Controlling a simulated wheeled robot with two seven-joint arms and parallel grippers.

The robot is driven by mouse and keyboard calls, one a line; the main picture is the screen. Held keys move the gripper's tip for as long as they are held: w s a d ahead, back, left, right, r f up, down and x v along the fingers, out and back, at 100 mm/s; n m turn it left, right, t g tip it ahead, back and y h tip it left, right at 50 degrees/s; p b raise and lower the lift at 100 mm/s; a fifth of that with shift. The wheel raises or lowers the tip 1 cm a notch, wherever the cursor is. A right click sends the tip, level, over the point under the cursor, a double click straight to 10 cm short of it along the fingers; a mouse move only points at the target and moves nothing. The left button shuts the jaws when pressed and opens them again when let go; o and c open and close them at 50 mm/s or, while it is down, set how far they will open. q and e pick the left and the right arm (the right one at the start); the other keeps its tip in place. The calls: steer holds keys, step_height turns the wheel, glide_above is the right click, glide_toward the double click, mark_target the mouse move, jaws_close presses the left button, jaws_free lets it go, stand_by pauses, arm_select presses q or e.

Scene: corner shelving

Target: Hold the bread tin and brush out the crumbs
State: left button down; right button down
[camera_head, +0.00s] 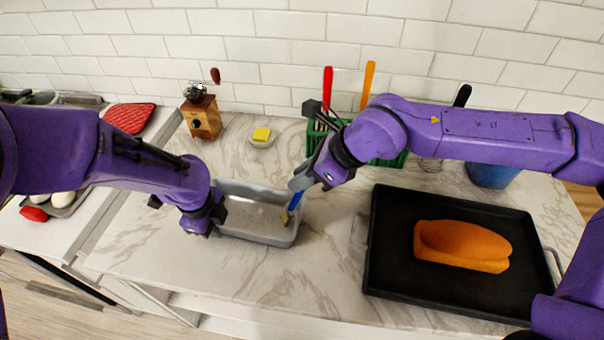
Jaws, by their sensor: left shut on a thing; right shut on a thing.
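The grey bread tin (262,237) sits on the marble counter, left of centre. My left gripper (218,212) is shut on the tin's left end. My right gripper (303,181) is shut on a brush (295,202) with a blue handle, over the tin's right end. The brush's bristle end is low inside the tin; I cannot tell whether it touches the floor. A few small specks show on the tin's floor, too small to tell apart.
A green rack (391,161) with red and orange handled utensils stands behind my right arm. A coffee grinder (203,118), a butter dish (262,141) and a blue container (489,175) are at the back. Counter in front of the tin is clear.

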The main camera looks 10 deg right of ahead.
steer(key=w+a, duration=0.2)
steer(key=a, duration=0.4)
steer(key=shift+w+a, duration=0.15)
steer(key=shift+w, duration=0.25)
steer(key=w+a, duration=0.2)
steer(key=a, duration=0.4)
steer(key=shift+w, duration=0.35)
steer(key=shift+a, duration=0.1)
step_height(320, 180, up, 10)
stand_by(0.5)
steer(key=shift+r, duration=0.1)
stand_by(0.6)
